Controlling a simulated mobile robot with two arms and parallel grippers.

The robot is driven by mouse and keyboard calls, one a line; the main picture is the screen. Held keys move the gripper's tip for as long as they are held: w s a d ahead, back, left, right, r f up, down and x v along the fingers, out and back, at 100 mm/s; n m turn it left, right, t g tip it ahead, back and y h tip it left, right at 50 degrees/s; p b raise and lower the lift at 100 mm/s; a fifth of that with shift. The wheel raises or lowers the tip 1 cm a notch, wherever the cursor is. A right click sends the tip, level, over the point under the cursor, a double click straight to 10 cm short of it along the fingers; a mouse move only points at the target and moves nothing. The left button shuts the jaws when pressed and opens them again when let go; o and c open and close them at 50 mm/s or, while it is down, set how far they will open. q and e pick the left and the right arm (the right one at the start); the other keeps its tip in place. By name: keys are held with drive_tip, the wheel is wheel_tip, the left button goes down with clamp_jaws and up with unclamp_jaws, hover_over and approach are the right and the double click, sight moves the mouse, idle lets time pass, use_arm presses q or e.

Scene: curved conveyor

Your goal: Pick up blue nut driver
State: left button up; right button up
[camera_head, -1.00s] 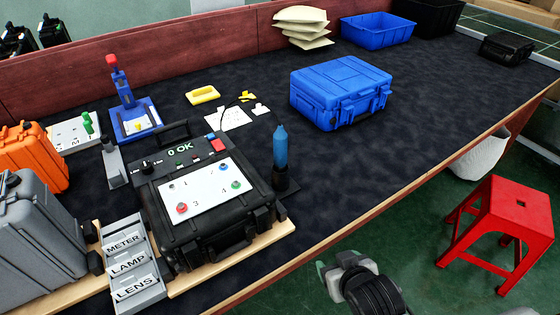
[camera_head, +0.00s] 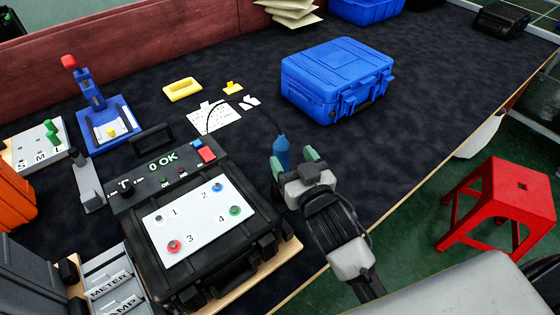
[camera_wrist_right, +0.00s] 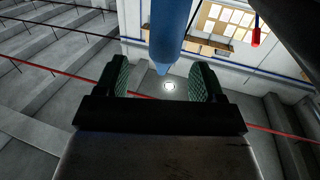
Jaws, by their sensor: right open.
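The blue nut driver (camera_head: 282,150) stands upright to the right of the black test case (camera_head: 262,195), with a dark cable at its top. Its lower part is hidden behind my right gripper (camera_head: 293,164) in the head view. The right gripper is open, its green-padded fingers close to the driver. In the right wrist view the driver (camera_wrist_right: 167,35) hangs in from the top, its tip just beyond and between the open fingers (camera_wrist_right: 168,85). I cannot tell whether they touch it. My left gripper is not in view.
A blue toolbox (camera_head: 335,85) sits behind the driver. A blue press stand (camera_head: 100,120), a yellow part (camera_head: 182,89) and white sheets (camera_head: 214,118) lie further left. A red stool (camera_head: 505,200) stands on the floor at right. The mat right of the driver is clear.

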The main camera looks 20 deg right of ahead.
sight(278, 140)
drive_tip(key=shift+w, duration=0.55)
drive_tip(key=shift+w+a, duration=0.1)
drive_tip(key=shift+w, duration=0.2)
drive_tip(key=w, duration=0.2)
drive_tip(key=w+a, duration=0.1)
drive_tip(key=w, duration=0.1)
drive_tip(key=shift+w+p, duration=0.15)
drive_tip(key=shift+p, duration=0.25)
drive_tip(key=shift+w, duration=0.45)
drive_tip(key=shift+s, duration=0.1)
drive_tip(key=shift+c, duration=1)
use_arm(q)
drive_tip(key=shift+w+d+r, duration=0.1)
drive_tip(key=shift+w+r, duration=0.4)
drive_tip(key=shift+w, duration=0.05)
use_arm(e)
clamp_jaws()
